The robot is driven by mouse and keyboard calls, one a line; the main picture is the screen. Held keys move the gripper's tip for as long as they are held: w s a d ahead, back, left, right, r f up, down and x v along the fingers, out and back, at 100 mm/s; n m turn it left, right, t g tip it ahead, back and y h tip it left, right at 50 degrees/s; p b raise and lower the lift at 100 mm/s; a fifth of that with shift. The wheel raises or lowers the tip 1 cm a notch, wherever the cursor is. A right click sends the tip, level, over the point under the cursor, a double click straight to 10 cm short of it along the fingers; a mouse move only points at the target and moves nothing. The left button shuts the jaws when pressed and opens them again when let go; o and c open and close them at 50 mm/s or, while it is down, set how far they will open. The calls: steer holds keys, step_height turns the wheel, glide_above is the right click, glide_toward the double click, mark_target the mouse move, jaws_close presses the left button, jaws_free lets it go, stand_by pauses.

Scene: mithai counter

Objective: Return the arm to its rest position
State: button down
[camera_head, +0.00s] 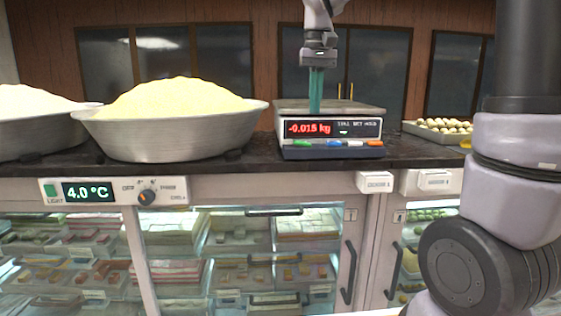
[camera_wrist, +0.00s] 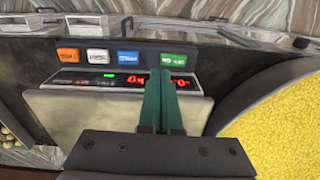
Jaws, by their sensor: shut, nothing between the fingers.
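My gripper (camera_head: 316,108) hangs fingers-down over the front of the weighing scale (camera_head: 340,107) on the counter. Its teal fingers are closed together with nothing between them. The fingers (camera_wrist: 164,78) also show in the wrist view, in front of the scale's red display. In the head view the display reads -0.015 kg. The scale's pan (camera_wrist: 90,122) is bare where I see it. I cannot tell whether the fingertips touch the scale. My upper arm and elbow show at the right of the head view.
A wide metal bowl heaped with yellow food (camera_head: 172,100) stands left of the scale, close to the gripper's side in the wrist view (camera_wrist: 285,130). Another bowl (camera_head: 40,130) is further left. A tray of round sweets (camera_head: 440,130) is at right. Glass-fronted cabinets (camera_head: 245,260) lie below the counter.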

steer(key=s+d+f+m+t+y, duration=0.1)
steer(key=s+d+m+t, duration=0.3)
steer(key=s+d, duration=0.7)
steer(key=s+f+t, duration=0.1)
steer(key=s+t, duration=0.1)
steer(key=s, duration=0.2)
steer(key=shift+f+t+y, duration=0.15)
steer(key=shift+t+y, duration=0.15)
steer(key=shift+y, duration=0.1)
